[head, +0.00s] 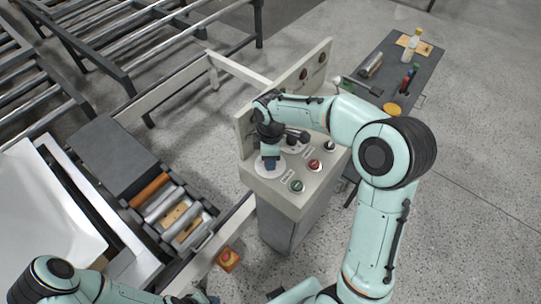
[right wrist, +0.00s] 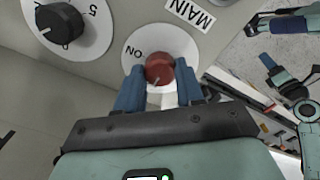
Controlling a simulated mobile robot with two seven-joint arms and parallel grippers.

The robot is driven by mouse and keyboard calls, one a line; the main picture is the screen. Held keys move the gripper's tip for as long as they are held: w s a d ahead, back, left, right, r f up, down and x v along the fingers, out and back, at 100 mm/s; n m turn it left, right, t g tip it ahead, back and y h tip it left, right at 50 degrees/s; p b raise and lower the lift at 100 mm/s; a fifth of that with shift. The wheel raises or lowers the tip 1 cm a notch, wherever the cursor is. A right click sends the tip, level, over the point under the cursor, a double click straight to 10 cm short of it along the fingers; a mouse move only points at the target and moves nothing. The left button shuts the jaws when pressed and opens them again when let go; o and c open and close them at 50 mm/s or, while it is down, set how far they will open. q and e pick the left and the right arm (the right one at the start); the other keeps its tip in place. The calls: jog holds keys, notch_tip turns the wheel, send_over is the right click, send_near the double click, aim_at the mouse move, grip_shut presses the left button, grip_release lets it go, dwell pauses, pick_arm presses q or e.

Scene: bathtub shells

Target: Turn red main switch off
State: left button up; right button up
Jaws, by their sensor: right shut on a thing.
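The red main switch (right wrist: 159,69) is a round knob on a white disc marked ON, beside a MAIN label, in the right wrist view. My right gripper (right wrist: 160,90) has its two blue fingers on either side of this knob and is shut on it. A pale mark on the knob is partly visible. In the head view my right gripper (head: 270,163) points down at the white disc (head: 262,171) on the control panel and hides the knob. My left arm enters at the lower left; its gripper (head: 210,298) is barely visible at the bottom edge.
On the control panel (head: 270,193), a black dial (right wrist: 60,22), a red button (head: 314,164) and a green button (head: 296,186) are close by. An orange box (head: 229,259) with a red button is below left. A side table (head: 395,62) with a bottle (head: 411,45) stands behind.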

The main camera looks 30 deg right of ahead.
dwell(0.4)
jog(key=o, duration=1)
jog(key=shift+o, duration=0.2)
jog(key=shift+r, duration=0.1)
pick_arm(q)
jog(key=shift+w+r+p, duration=0.75)
jog(key=shift+w+r, duration=0.25)
jog(key=shift+r, duration=0.05)
pick_arm(e)
notch_tip(320, 180, up, 13)
pick_arm(q)
jog(key=shift+s, duration=0.1)
